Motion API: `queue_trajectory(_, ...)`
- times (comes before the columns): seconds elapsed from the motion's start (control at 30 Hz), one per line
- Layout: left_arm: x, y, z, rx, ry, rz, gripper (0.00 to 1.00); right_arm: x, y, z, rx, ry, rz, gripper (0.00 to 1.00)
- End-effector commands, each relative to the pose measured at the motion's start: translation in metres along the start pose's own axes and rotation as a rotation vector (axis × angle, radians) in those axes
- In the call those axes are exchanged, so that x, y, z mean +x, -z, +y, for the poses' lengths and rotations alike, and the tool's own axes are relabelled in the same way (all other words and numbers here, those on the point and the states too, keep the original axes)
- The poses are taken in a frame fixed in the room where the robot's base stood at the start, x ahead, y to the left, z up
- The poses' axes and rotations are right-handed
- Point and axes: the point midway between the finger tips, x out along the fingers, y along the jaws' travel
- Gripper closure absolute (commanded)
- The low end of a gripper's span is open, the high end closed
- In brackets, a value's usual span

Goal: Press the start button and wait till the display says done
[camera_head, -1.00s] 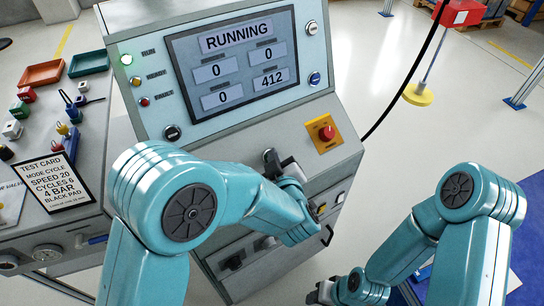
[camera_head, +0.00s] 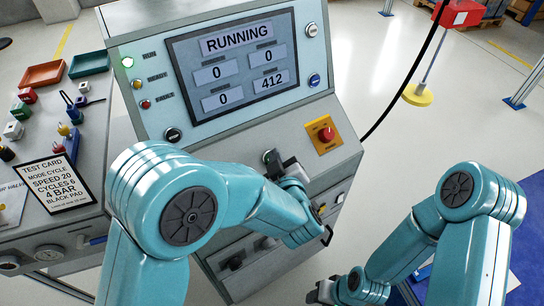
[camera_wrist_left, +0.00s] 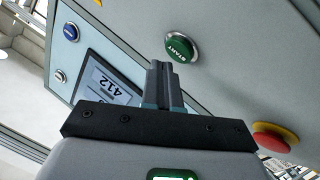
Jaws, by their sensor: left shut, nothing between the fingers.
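The display (camera_head: 236,62) on the control panel reads RUNNING, with 412 at its lower right and zeros in the other boxes. In the head view only a sliver of green shows beside my left gripper (camera_head: 278,162). This gripper is shut and empty.
A red emergency stop (camera_head: 326,134) on a yellow plate sits right of my left gripper; it also shows in the wrist view (camera_wrist_left: 271,136). The green RUN lamp (camera_head: 127,62) looks lit.

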Motion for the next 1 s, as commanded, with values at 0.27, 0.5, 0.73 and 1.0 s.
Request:
queue_trajectory(0.27,-0.014,0.012,0.012,0.0,-0.002,0.0,1.0,-0.013,0.0,-0.005,0.0,0.0,0.0,0.57)
queue_trajectory(0.5,-0.031,0.024,0.024,0.001,-0.001,0.0,1.0,-0.027,-0.001,-0.01,0.0,0.0,0.0,0.57)
queue_trajectory(0.73,-0.035,0.025,0.025,0.0,0.0,0.0,1.0,-0.028,-0.001,-0.01,0.0,0.0,0.0,0.57)
queue_trajectory(1.0,-0.035,0.025,0.025,0.0,0.0,0.0,1.0,-0.028,-0.001,-0.01,0.0,0.0,0.0,0.57)
